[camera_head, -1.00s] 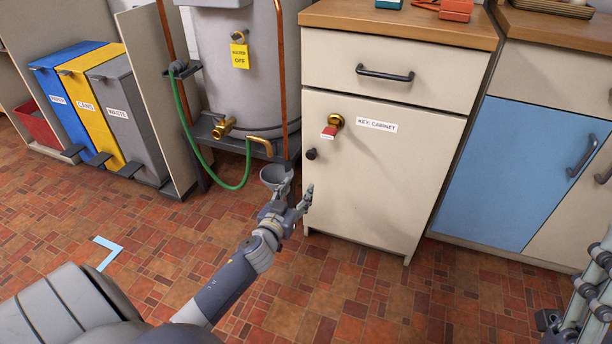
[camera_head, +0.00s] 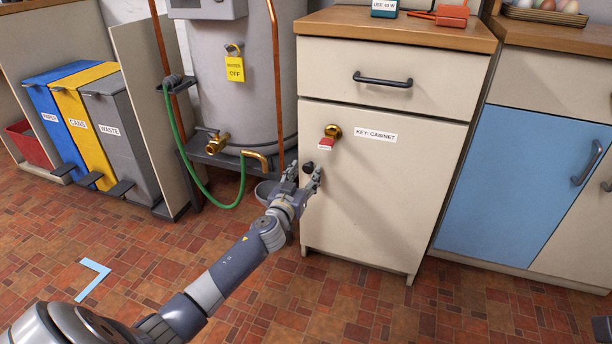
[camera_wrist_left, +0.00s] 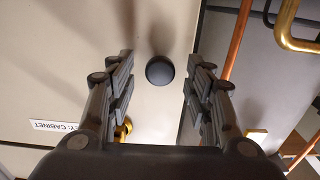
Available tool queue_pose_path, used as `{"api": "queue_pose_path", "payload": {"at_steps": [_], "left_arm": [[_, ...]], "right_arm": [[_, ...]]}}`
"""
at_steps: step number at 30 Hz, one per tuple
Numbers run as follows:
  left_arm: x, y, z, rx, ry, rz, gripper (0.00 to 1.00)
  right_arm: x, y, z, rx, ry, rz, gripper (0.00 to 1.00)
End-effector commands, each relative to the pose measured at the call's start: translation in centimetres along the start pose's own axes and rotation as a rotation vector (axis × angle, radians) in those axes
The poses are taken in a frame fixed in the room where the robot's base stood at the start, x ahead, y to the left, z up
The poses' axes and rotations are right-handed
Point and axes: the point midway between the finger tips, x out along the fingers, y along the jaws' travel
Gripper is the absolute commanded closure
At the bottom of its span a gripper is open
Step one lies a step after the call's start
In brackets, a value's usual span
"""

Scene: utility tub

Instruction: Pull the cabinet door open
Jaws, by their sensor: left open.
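The cream cabinet door (camera_head: 375,200) is shut, below a drawer. It carries a "KEY: CABINET" label, a brass lock (camera_head: 333,131) with a red-tagged key in it, and a small dark round knob (camera_head: 308,167) near its left edge. My left gripper (camera_head: 306,172) is open at the knob, its fingers pointing toward the door. In the left wrist view the knob (camera_wrist_left: 159,70) sits between the two open fingers, just beyond their tips, with gaps on both sides. My right gripper is not clearly in view; only a bit of my right arm shows at the lower right edge.
A grey tank (camera_head: 245,80) with copper pipes and a green hose (camera_head: 190,150) stands left of the cabinet. A grey bucket (camera_head: 266,190) is on the floor close to my left wrist. A blue door (camera_head: 530,170) is at right. The tiled floor in front is clear.

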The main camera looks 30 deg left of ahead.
Motion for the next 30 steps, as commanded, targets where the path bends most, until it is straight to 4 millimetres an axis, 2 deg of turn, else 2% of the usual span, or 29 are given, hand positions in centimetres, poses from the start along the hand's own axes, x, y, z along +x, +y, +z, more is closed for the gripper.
{"api": "queue_pose_path", "payload": {"at_steps": [6, 15, 17, 21, 22, 30], "left_arm": [[1.4, 0.0, 0.0, 0.001, 0.000, -0.001, 0.53], [1.5, 0.0, 0.0, 0.000, 0.000, -0.001, 0.53], [1.5, 0.0, 0.0, 0.000, 0.000, -0.001, 0.64], [1.5, 0.0, 0.0, 0.000, -0.001, 0.000, 0.96], [1.5, 0.0, 0.0, 0.000, -0.001, -0.001, 1.00], [1.5, 0.0, 0.1, -0.001, 0.000, -0.007, 1.00]], "right_arm": [[0.2, -0.1, 0.0, -0.002, 0.010, -0.007, 0.60], [0.3, -0.1, -0.1, -0.002, 0.015, -0.007, 0.60], [0.3, -0.1, -0.1, -0.002, 0.016, -0.006, 0.60], [0.3, -0.1, -0.1, -0.002, 0.016, -0.006, 0.60], [0.3, -0.1, -0.2, -0.002, 0.016, -0.006, 0.60], [0.2, -0.1, -0.1, -0.002, 0.015, -0.005, 0.60]]}}
